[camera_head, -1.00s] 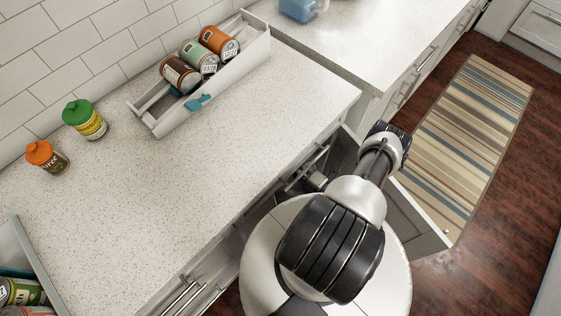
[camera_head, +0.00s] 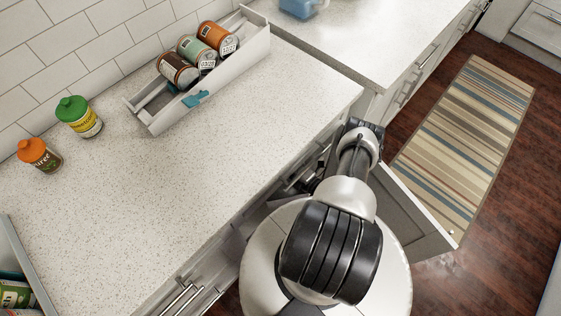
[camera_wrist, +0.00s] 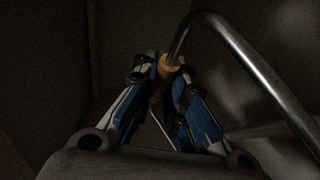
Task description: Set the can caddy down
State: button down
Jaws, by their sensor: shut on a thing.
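In the wrist view my gripper (camera_wrist: 166,78) is shut on a yellow grip on a bent metal bar (camera_wrist: 240,48). I take this to be the handle of the can caddy; its body is hidden or too dark to make out. In the head view my arm reaches down at the counter's front edge beside an open cabinet door, and the gripper is hidden there. The wrist view shows dark, flat walls around the gripper.
A white rack (camera_head: 160,124) with a teal clip holds three cans on the counter (camera_head: 190,190). The cabinet door (camera_head: 412,212) stands open on the right. The middle counter is clear.

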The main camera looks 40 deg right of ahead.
jog(key=c, duration=1.6)
grip_release()
jog(key=shift+c, duration=0.2)
